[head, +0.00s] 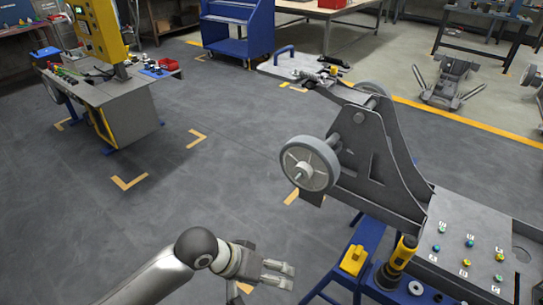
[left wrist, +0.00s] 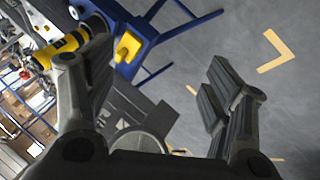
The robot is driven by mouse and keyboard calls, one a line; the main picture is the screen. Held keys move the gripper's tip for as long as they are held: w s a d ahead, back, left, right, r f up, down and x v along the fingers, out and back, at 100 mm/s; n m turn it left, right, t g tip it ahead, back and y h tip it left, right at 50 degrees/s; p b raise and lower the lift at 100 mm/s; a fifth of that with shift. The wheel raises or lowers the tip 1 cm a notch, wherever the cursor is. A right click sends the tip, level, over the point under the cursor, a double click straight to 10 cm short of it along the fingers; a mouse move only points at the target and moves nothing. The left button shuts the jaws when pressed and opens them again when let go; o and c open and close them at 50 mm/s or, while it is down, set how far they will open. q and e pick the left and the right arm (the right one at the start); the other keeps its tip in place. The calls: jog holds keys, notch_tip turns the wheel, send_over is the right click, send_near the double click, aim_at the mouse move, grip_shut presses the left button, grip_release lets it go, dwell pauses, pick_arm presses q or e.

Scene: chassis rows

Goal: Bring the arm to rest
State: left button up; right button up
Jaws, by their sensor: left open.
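My left arm comes in from the bottom of the head view, and my left gripper (head: 279,274) hangs over the grey floor, left of the blue stand. Its two fingers are apart with nothing between them. In the left wrist view the open fingers of the left gripper (left wrist: 160,100) stand wide on both sides, with floor and part of the grey chassis between and behind them. My right gripper does not show in either view.
A grey chassis (head: 375,160) with wheels stands at right, beside a panel (head: 465,215) with coloured knobs. A blue stand (head: 362,245) carries a yellow block (head: 354,260) and a yellow-black tool (head: 402,255). A workbench (head: 125,85) is at upper left. Open floor (head: 190,180) lies between.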

pick_arm(q)
jog(key=w+a+f+n+t+y, duration=0.1)
jog(key=w+a+f+n, duration=0.2)
jog(key=f, duration=0.6)
jog(key=w+a+f+t+y, duration=0.1)
jog(key=w+a+f, duration=0.2)
jog(key=a+f, duration=0.35)
jog(key=s+a+f+y, duration=0.1)
jog(key=s+a+f, duration=0.25)
jog(key=f, duration=0.55)
jog(key=s+a+f+y, duration=0.1)
jog(key=s+a+f, duration=0.25)
jog(key=f, duration=0.45)
jog(key=s+a+f+g+y, duration=0.1)
jog(key=s+f, duration=0.4)
jog(key=s, duration=0.5)
jog(key=s+a+f+m+g, duration=0.1)
jog(key=s+a+f, duration=0.2)
jog(key=s, duration=0.8)
jog(key=s+a+f+m+g+y, duration=0.1)
jog(key=s+a+f, duration=0.1)
jog(key=s+f, duration=0.4)
jog(key=s, duration=0.5)
jog(key=shift+s+f+y, duration=0.15)
jog(key=shift+f+y, duration=0.15)
jog(key=shift+f, duration=0.1)
